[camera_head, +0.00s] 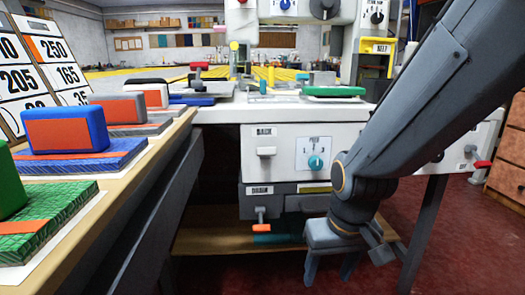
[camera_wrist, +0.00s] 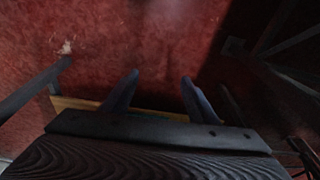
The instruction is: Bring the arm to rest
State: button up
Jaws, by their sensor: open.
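My gripper (camera_head: 333,265) hangs at the end of my arm in the head view, pointing down in front of the white machine (camera_head: 290,140) and over the red floor. In the wrist view the two fingers of my gripper (camera_wrist: 158,90) stand apart with nothing between them. Red floor (camera_wrist: 110,35) shows past the fingertips. My gripper overlaps the low wooden shelf (camera_head: 215,241) in the head view; I cannot tell whether it touches it.
A wooden bench (camera_head: 130,205) on the left bears colored blocks on bases, such as a blue block (camera_head: 66,131), and number boards (camera_head: 50,60). The machine has a dial (camera_head: 316,162) and a red-tipped drain lever (camera_head: 261,227). A dark leg (camera_head: 424,232) stands right of my gripper. Wooden drawers (camera_head: 508,160) stand far right.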

jog(key=s+a+r+n+g+y+p, duration=0.1)
jog(key=s+a+r+n+p, duration=0.15)
jog(key=s+a+r, duration=0.4)
jog(key=s+a+r+n+g+p, duration=0.1)
jog(key=s+a+r+n+p, duration=0.2)
jog(key=s+a, duration=0.55)
jog(key=d+r+m+p, duration=0.2)
jog(key=d+r+p, duration=0.5)
jog(key=p, duration=0.5)
jog(key=d+r+m+h+p, duration=0.1)
jog(key=d+r+m+p, duration=0.1)
jog(key=d+r+p, duration=0.4)
jog(key=d+r+m+p, duration=0.3)
jog(key=d+r+p, duration=0.4)
jog(key=r+p, duration=0.9)
jog(key=shift+d+h+p, duration=0.3)
jog(key=shift+d+p, duration=0.05)
jog(key=shift+p, duration=0.45)
